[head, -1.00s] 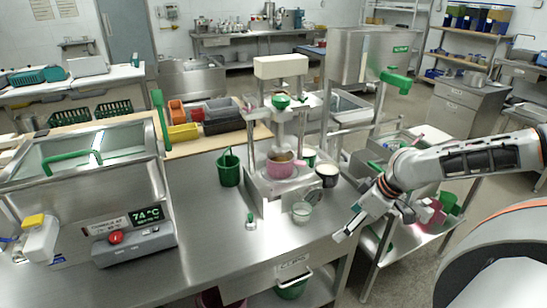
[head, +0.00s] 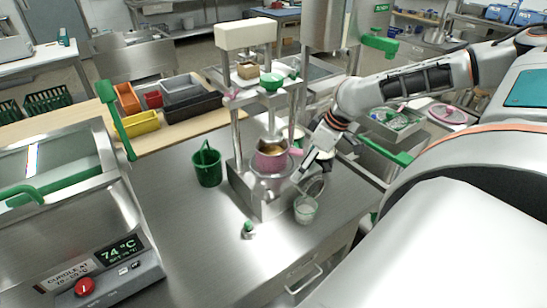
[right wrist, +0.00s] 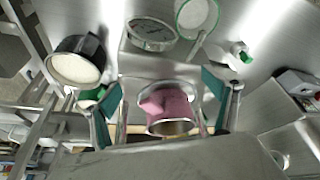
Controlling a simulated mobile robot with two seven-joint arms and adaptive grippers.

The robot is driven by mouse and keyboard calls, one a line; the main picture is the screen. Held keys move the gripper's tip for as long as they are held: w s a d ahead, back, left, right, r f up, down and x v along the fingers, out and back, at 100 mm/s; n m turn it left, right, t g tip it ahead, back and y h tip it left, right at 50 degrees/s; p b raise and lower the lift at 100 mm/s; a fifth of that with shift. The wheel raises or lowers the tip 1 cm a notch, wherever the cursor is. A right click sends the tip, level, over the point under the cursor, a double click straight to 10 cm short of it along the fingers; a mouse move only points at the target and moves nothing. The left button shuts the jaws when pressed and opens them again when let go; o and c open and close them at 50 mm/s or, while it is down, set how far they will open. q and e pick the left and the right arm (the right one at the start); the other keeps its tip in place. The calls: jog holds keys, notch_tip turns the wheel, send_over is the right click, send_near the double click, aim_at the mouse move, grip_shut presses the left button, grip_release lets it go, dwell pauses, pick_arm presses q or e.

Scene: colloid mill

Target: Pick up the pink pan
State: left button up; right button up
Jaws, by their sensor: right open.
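The pink pan (head: 268,161) stands upright on the base of the metal press-like machine (head: 240,178), between its posts and under its spout. In the right wrist view the pink pan (right wrist: 172,106) shows between and beyond the fingers, with a metal rim and a pink stub on its side. My right gripper (head: 308,170) is just right of the pan, angled down toward it. In the right wrist view its teal-padded fingers (right wrist: 162,96) are spread wide with nothing held. They appear apart from the pan. My left gripper is out of view.
A green bucket (head: 207,166) stands left of the machine. A clear cup (head: 305,210) and a small green-capped bottle (head: 248,230) stand in front. A black-sided pot (right wrist: 78,62) of white contents is close to the gripper.

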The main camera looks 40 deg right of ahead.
aim_at(286, 162)
jog(key=shift+w+a+f+b, duration=0.15)
jog(key=shift+w+a+b, duration=0.05)
jog(key=shift+w+b, duration=0.65)
jog(key=shift+w+a+b, duration=0.25)
jog(key=shift+w, duration=0.3)
jog(key=shift+w+a+b, duration=0.25)
jog(key=shift+w, duration=0.8)
jog(key=shift+w+a+b, duration=0.3)
jog(key=shift+w+b, duration=0.1)
jog(key=shift+w, duration=0.05)
jog(key=w, duration=0.1)
jog(key=w+a+b, duration=0.1)
jog(key=w, duration=0.1)
jog(key=shift+w+a, duration=0.15)
jog(key=shift+w+a+f, duration=0.15)
jog(key=shift+w+f, duration=0.15)
jog(key=shift+f, duration=0.15)
jog(key=c, duration=1.4)
